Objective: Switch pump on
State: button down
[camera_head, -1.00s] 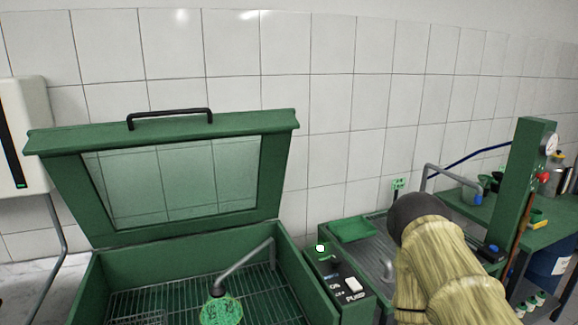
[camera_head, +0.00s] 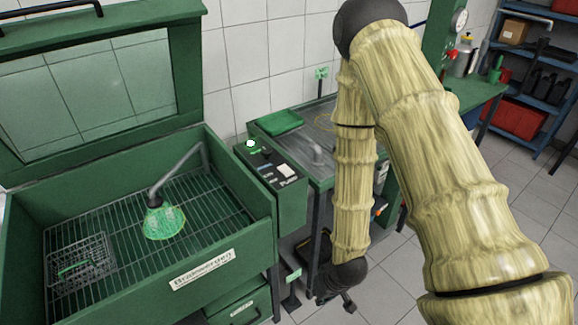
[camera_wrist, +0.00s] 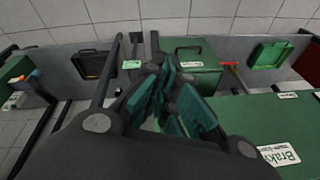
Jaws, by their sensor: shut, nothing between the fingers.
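The control box (camera_head: 258,190) is fixed to the right side of the green parts washer. Its dark sloped top bears a white switch (camera_head: 285,170) beside a label that reads PUMP. A small round white-and-green part (camera_head: 250,143) sits at its back corner. I cannot tell the switch position. My gripper (camera_wrist: 168,82) is shut and empty in the wrist view, with dark teal fingers together. In the head view my arm hangs to the right of the control box, with its dark end low beside the bench, apart from the switch.
The washer basin (camera_head: 60,225) has its lid raised, with a wire basket (camera_head: 80,262) and a green-headed spout (camera_head: 165,222) inside. A metal-topped bench (camera_head: 320,125) with a green tray (camera_head: 280,122) adjoins the box. Blue shelves (camera_head: 548,95) stand far right. Floor there is open.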

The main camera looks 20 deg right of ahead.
jog(key=w+r+n+t+b, duration=0.1)
jog(key=w+r+t+b, duration=0.1)
jog(key=w+r, duration=0.7)
jog(key=w+r+n+t+b, duration=0.1)
jog(key=w+r, duration=0.4)
jog(key=r, duration=0.3)
jog(key=w+d+r+n+t+y+b, duration=0.1)
jog(key=w+r, duration=0.4)
jog(key=r, duration=0.4)
jog(key=w+d+r+t+b, duration=0.1)
jog(key=w+r+t, duration=0.1)
jog(key=w+r, duration=0.3)
notch_tip(320, 180, up, 4)
jog(key=shift+w+f+n, duration=0.15)
jog(key=shift+w+n, duration=0.25)
jog(key=shift+w+f, duration=0.1)
send_near(282, 167)
jog(key=w, duration=0.1)
jog(key=w+r, duration=0.1)
jog(key=shift+w+a+p, duration=0.2)
jog(key=shift+w+p, duration=0.15)
jog(key=f, duration=0.2)
jog(key=shift+w+a+f, duration=0.1)
jog(key=shift+w+f, duration=0.1)
jog(key=shift+f, duration=1)
